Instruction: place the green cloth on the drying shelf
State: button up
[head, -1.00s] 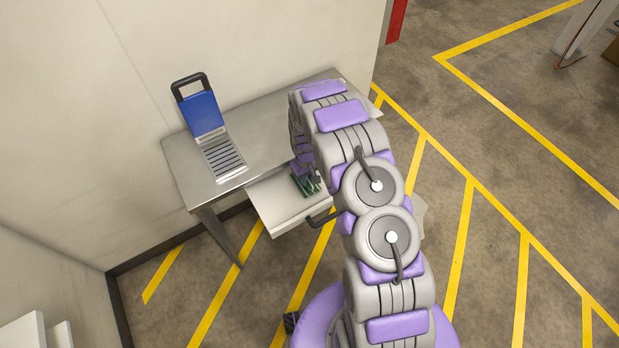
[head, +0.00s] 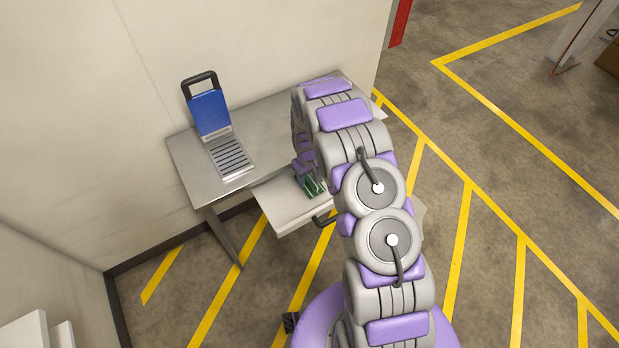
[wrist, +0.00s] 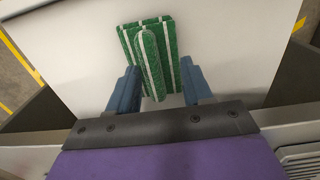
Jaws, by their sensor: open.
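The green cloth (wrist: 165,42) has white stripes and lies folded on a pale pull-out surface (wrist: 85,55) in the wrist view. A raised fold of it points toward my gripper. My gripper (wrist: 158,68) is open, with one blue finger on each side of this fold; I cannot tell if they touch it. In the head view the cloth (head: 312,185) shows partly behind my arm, on the pull-out (head: 285,205) below the metal table top; my gripper is hidden there. A slatted grey plate (head: 231,157) lies on the table; I cannot tell if it is the drying shelf.
The metal table (head: 195,175) stands against the wall. A blue panel with a dark handle (head: 208,110) stands behind the slatted plate. The pull-out's dark handle (head: 324,219) sticks out in front. Yellow-striped floor (head: 490,230) to the right is open.

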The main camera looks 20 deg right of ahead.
notch_tip(320, 180, up, 8)
jog(key=d+p, duration=0.1)
jog(key=d, duration=0.2)
notch_tip(320, 180, up, 14)
jog(key=m, duration=0.1)
send_over(310, 181)
jog(key=s+d, duration=0.3)
jog(key=s, duration=0.2)
jog(key=s+a+r, duration=0.2)
jog(key=s+r, duration=0.7)
jog(key=r, duration=0.1)
jog(key=s+r+m, duration=0.1)
jog(key=s+r, duration=0.3)
jog(key=s, duration=0.9)
jog(key=s+r+m+g, duration=0.1)
jog(key=s+r, duration=0.3)
jog(key=s, duration=0.9)
jog(key=shift+s+r+m+g+p, duration=0.3)
jog(key=shift+s+p, duration=0.05)
jog(key=shift+s, duration=0.05)
